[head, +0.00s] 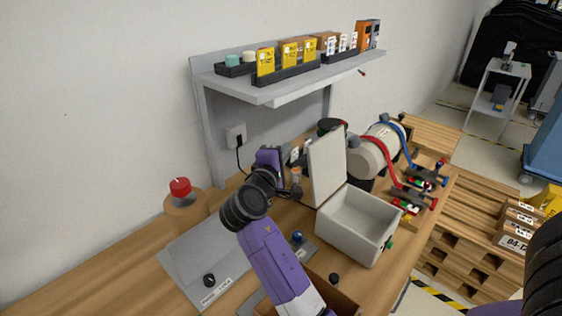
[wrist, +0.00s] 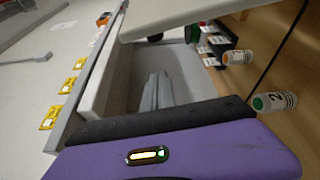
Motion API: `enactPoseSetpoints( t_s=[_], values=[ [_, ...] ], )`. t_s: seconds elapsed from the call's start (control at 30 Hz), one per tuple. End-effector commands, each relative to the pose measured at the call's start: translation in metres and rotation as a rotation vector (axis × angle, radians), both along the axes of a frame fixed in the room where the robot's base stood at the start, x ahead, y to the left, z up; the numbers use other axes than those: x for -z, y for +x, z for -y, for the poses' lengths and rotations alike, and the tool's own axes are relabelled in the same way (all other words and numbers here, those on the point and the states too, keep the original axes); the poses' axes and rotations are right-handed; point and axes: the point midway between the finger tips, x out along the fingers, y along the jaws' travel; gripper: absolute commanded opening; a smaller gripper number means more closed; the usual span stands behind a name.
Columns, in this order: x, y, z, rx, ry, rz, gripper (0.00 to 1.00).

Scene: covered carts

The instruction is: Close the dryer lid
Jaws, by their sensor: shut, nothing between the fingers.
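The dryer is a pale grey box (head: 355,228) on the workbench, open at the top with an empty interior visible. Its lid (head: 326,165) stands nearly upright, hinged along the box's left-rear edge. My gripper (head: 294,190) is on the left, behind the lid's outer face, close to its lower part; I cannot tell whether it touches. In the wrist view the gripper's grey fingers (wrist: 157,92) are together and empty. A pale panel, seemingly the lid (wrist: 185,14), crosses the top of that view.
A shelf (head: 275,92) with boxes and trays hangs over the bench. A red-knobbed post (head: 180,188) stands left. A cylindrical machine (head: 375,150) with red and blue hoses is behind the dryer. Capped vials, one green-capped (wrist: 273,102) and one orange-capped (wrist: 238,58), stand near my gripper.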

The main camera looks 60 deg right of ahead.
Motion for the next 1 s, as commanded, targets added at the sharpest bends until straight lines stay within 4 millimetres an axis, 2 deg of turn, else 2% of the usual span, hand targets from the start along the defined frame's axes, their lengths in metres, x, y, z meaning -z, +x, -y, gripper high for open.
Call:
enactPoseSetpoints(
  t_s=[0.03, 0.17, 0.3, 0.5, 1.0],
  values=[
    [0.002, 0.0, 0.01, 0.005, 0.0, 0.002, 0.0],
    [0.003, 0.003, 0.031, 0.003, 0.001, 0.002, 0.0],
    [-0.004, -0.017, 0.024, 0.0, 0.0, -0.001, 0.0],
    [-0.005, -0.033, 0.021, 0.0, 0.0, -0.001, 0.0],
    [-0.005, -0.035, 0.021, 0.0, -0.001, 0.006, 0.0]
  ],
)
